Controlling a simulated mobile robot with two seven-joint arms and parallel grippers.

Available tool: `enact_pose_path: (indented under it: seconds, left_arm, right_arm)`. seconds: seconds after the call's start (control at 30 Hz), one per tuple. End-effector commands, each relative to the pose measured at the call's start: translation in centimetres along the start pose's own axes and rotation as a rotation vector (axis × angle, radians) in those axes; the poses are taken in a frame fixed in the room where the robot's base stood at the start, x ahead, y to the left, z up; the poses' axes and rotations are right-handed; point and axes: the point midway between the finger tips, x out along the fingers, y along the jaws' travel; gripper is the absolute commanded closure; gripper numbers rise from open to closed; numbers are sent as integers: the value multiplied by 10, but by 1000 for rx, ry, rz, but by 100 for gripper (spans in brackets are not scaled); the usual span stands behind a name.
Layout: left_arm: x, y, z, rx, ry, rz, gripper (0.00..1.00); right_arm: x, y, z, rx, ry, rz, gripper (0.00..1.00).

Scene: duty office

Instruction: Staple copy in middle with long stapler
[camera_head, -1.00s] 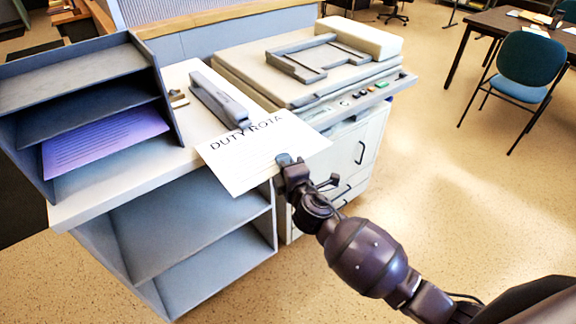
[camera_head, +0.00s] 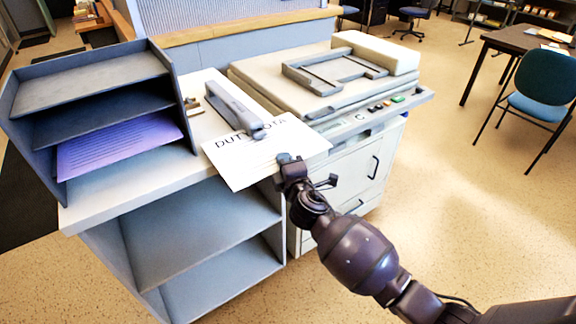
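The long stapler (camera_head: 232,106) is grey and lies on the white counter top, its near end pointing toward me. The copy, a white sheet headed "DUTY ROTA" (camera_head: 250,165), extends past the counter's front edge. The stapler's near end covers part of the heading, so the sheet's upper edge is under that end; I cannot tell whether it is between the jaws. My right gripper (camera_head: 289,161) is shut on the sheet's near right edge. My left gripper is not in view.
A grey tray rack (camera_head: 95,85) with a purple sheet (camera_head: 115,145) stands left of the stapler. A copier (camera_head: 300,85) with a grey frame on its lid stands close on the right. Open shelves (camera_head: 195,230) are below the counter. A blue chair (camera_head: 543,85) stands farther right.

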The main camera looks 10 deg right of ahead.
Motion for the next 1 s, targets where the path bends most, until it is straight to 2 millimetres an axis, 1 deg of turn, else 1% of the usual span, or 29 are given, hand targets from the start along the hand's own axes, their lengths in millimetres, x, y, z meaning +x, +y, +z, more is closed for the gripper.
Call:
enact_pose_path:
  seconds: [0.7, 1.0]
  left_arm:
    - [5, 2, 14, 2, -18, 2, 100]
    - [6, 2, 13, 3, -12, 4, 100]
  right_arm:
    - [39, -2, -11, -1, 0, 0, 100]
    - [53, -1, -15, 1, 0, 0, 100]
